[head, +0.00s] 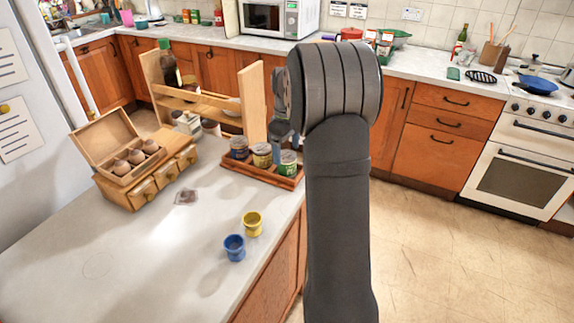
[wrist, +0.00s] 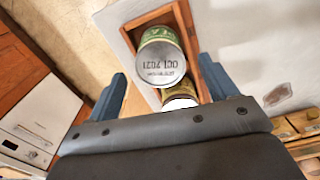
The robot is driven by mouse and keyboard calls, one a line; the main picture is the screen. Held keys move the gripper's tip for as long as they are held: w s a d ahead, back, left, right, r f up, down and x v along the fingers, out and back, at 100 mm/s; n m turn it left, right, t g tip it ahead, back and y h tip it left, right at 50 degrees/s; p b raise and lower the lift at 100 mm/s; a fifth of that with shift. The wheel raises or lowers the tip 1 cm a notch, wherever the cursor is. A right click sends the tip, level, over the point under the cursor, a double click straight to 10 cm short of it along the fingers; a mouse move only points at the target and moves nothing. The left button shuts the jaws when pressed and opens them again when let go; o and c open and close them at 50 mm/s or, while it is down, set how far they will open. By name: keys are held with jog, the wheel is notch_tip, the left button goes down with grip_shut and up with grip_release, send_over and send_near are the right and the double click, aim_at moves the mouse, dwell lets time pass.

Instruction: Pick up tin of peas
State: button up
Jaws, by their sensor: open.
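A green-labelled tin (head: 288,161), which looks like the tin of peas, stands upright at the right end of a wooden tray (head: 240,171) on the counter. Its label is too small to read. My gripper (head: 286,143) is open above the tray's right end. In the wrist view, the green tin (wrist: 161,60) shows its metal end, stamped with a date, between the spread blue fingers of my gripper (wrist: 163,68). Another tin (wrist: 180,98) is partly hidden below it.
A wooden rack (head: 200,100) with bottles and jars stands close behind the tray. A wooden box with drawers (head: 150,180) is at the left. A yellow cup (head: 252,224) and a blue cup (head: 234,248) stand near the counter's front. The counter's front left is clear.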

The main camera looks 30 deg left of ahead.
aim_at(287, 155)
notch_tip(287, 155, down, 4)
jog(key=shift+d+r, duration=0.1)
jog(key=shift+r, duration=0.15)
jog(key=c, duration=1.1)
jog(key=shift+c, duration=0.6)
jog(key=shift+r, duration=0.15)
